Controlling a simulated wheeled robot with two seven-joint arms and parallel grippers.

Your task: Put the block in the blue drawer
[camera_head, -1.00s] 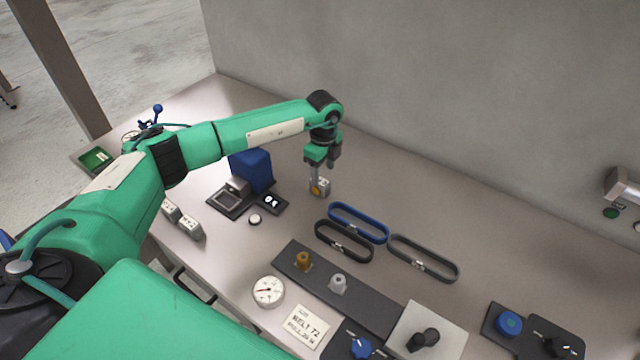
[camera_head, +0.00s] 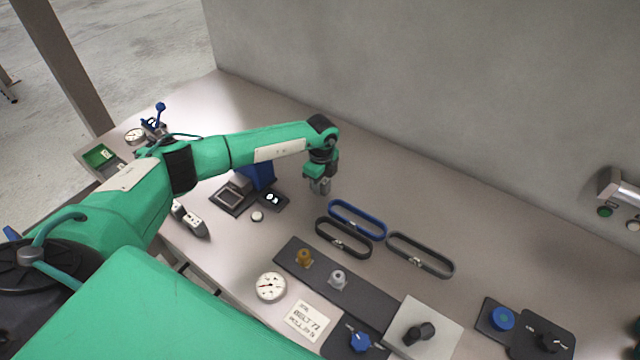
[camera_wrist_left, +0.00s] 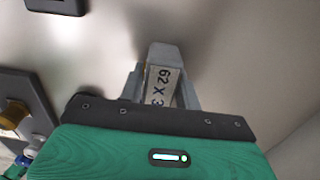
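The block (camera_wrist_left: 163,82) is a grey piece with a pale printed label, seen between the fingers of my left gripper in the left wrist view. My left gripper (camera_head: 320,188) points down at the bench with its fingers on either side of the block. I cannot tell whether the fingers press on it. A blue box (camera_head: 262,175) stands just left of the gripper, partly hidden by my left arm; no drawer front shows on it. No clearly blue drawer is visible. My right gripper is not in view.
Blue and black belts (camera_head: 357,221) lie right of the gripper. A scale (camera_head: 232,197) stands to the left. A dark strip with knobs (camera_head: 340,288), a dial gauge (camera_head: 271,287) and a note card (camera_head: 309,321) are nearer. A green tray (camera_head: 98,155) sits far left. The wall runs behind.

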